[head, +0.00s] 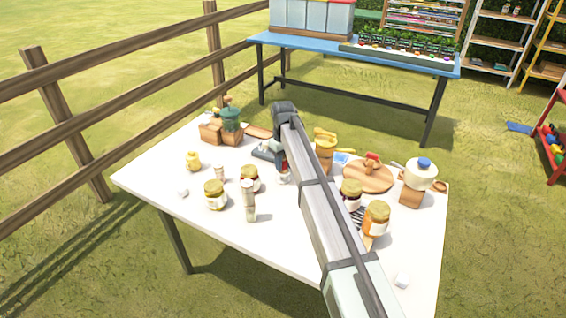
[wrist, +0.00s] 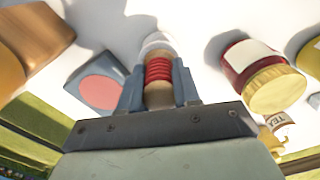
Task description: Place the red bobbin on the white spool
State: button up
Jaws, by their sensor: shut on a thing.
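The red bobbin (wrist: 158,70), wound with red thread on a pale wooden core, is between the two blue-grey fingers of my gripper (wrist: 158,88) in the wrist view. The gripper is shut on it. The white spool (wrist: 157,42) shows just past the bobbin's far end, in line with it. I cannot tell whether the two touch. In the head view my gripper (head: 281,165) is low over the middle of the white table, and the bobbin is mostly hidden there by the arm.
A blue-grey block with a pink round top (wrist: 98,85) lies close left of the fingers. A dark red jar with a yellow lid (wrist: 268,80) stands to the right. On the white table (head: 150,178), several jars (head: 215,195) and a round wooden board (head: 367,178) surround the gripper.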

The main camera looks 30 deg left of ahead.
jog(key=shift+f, duration=0.15)
jog(key=o, duration=1)
notch_tip(320, 180, up, 12)
jog(key=shift+r, duration=0.2)
dwell(0.4)
